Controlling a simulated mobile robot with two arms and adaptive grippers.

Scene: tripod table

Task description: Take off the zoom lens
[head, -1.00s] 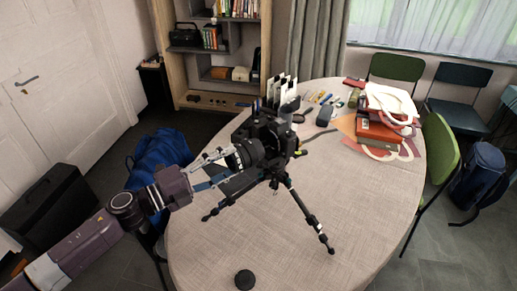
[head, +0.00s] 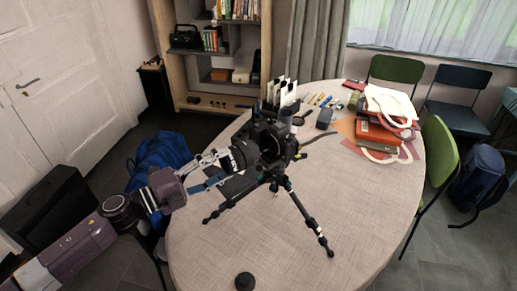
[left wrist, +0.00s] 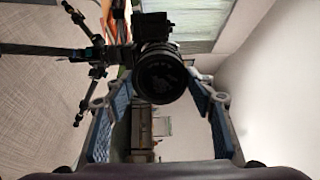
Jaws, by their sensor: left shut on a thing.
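The black camera (head: 268,138) stands on a black tripod (head: 303,217) on the round table. The zoom lens (head: 243,154), a dark ribbed cylinder, is at the camera's left front. My left gripper (head: 229,163) is shut on the zoom lens, one finger on each side. In the left wrist view, the lens (left wrist: 160,74) faces me front-on between the blue-padded fingers of the gripper (left wrist: 158,82), with the camera (left wrist: 155,24) behind it. I cannot tell whether the lens's rear still touches the camera mount. My right gripper is not in view.
A small black round piece (head: 245,281) lies at the table's (head: 215,245) near edge. Pens, a grey object (head: 324,118), red boxes (head: 377,132) and a white-handled bag (head: 390,103) are at the back right. The table's front right is clear.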

